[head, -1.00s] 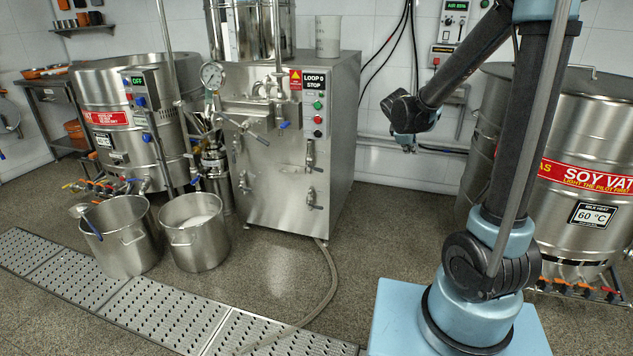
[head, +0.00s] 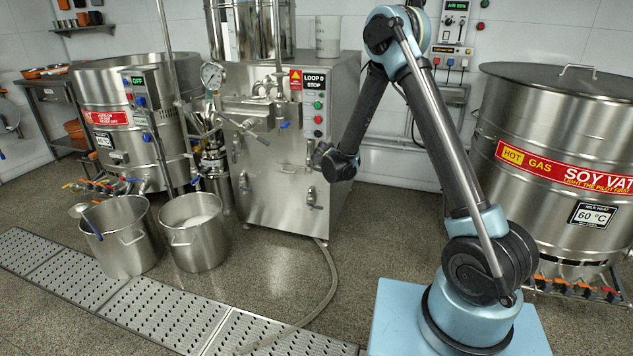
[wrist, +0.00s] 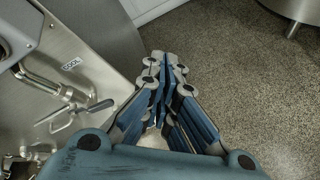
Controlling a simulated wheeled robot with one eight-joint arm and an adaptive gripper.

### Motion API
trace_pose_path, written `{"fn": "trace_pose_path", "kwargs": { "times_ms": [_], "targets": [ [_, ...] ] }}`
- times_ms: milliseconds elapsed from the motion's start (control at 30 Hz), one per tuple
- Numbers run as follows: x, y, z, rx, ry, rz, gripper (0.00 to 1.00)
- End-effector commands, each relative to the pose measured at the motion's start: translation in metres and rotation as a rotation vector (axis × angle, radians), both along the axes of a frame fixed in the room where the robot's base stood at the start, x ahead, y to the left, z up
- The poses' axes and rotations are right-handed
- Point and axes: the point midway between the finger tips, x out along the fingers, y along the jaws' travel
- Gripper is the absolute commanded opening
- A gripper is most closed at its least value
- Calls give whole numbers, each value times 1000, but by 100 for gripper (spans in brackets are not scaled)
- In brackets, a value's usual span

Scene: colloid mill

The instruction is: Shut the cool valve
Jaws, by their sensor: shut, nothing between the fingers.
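The COOL label (wrist: 72,64) is on the steel front of the machine at the left of the wrist view. Near it a pipe leads to the cool valve (wrist: 75,112), which has a lever handle. The lever seems to lie across the pipe's line, but its exact setting is hard to tell. My gripper (wrist: 165,62) is shut and empty, to the right of the valve and apart from it. In the head view my arm's far end hangs before the right side of the machine (head: 270,190), where the small valves' labels cannot be read.
The control panel (head: 316,105) reads LOOP 0 STOP. Two steel pots (head: 122,240) stand on the floor at left, by the drain grating (head: 70,275). A hose (head: 332,285) runs across the floor. The soy vat (head: 560,130) stands at right.

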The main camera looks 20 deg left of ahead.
Motion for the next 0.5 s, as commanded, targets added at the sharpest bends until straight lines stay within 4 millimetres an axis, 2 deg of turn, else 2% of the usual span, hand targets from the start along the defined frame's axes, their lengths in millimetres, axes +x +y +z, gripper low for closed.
{"fn": "trace_pose_path", "kwargs": {
  "times_ms": [33, 200, 400, 500],
  "targets": [
    [-1, 15, -12, -29, -12, 33, 0],
    [-8, 59, -47, -134, -57, 141, 0],
    [-23, 105, -91, -257, -112, 261, 0],
    [-32, 122, -109, -311, -137, 307, 0]
  ]
}}
